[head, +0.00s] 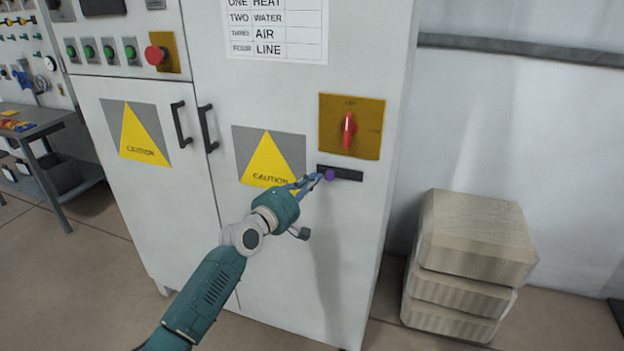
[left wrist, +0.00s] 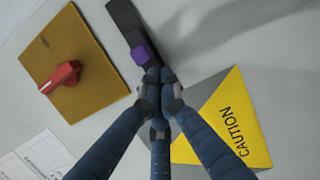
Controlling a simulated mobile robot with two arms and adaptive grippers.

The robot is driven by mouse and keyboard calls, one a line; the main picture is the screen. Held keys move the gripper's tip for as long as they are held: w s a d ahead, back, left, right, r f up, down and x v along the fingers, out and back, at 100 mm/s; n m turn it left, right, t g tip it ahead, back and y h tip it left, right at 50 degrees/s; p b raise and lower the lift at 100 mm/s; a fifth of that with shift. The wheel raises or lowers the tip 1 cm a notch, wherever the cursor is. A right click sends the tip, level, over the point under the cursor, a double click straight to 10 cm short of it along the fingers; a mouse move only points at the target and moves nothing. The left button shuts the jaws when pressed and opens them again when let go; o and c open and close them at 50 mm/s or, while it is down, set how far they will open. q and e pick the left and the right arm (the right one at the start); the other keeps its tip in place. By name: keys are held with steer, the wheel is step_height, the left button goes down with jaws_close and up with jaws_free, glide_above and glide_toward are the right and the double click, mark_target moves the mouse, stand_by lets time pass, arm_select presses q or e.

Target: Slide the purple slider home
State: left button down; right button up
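The purple slider (head: 329,174) is a small purple knob on a dark horizontal track (head: 348,174) on the white cabinet door. It sits nearer the track's left end, with more bare track to its right. My left gripper (head: 314,181) is at the knob's left side, close against the door. In the left wrist view the fingertips (left wrist: 153,76) are drawn together right beside the purple slider (left wrist: 143,54), with nothing seen between them. They look to be touching or nearly touching the knob; I cannot tell which. My right gripper is not in view.
A red rotary switch (head: 348,130) on a yellow-brown plate (head: 370,105) juts out just above the track. Door handles (head: 207,128) stand out to the left. Stacked pale blocks (head: 475,240) stand on the floor at right. The door below the track is clear.

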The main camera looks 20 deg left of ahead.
mark_target(331, 180)
arm_select(q)
steer(key=d+p, duration=0.1)
steer(key=d, duration=0.1)
steer(key=d+p, duration=0.2)
steer(key=shift+s+r, duration=0.1)
steer(key=shift+r, duration=0.1)
steer(key=shift+d+f, duration=0.1)
steer(key=shift+d, duration=0.25)
steer(key=shift+f, duration=0.1)
steer(key=shift+a, duration=0.2)
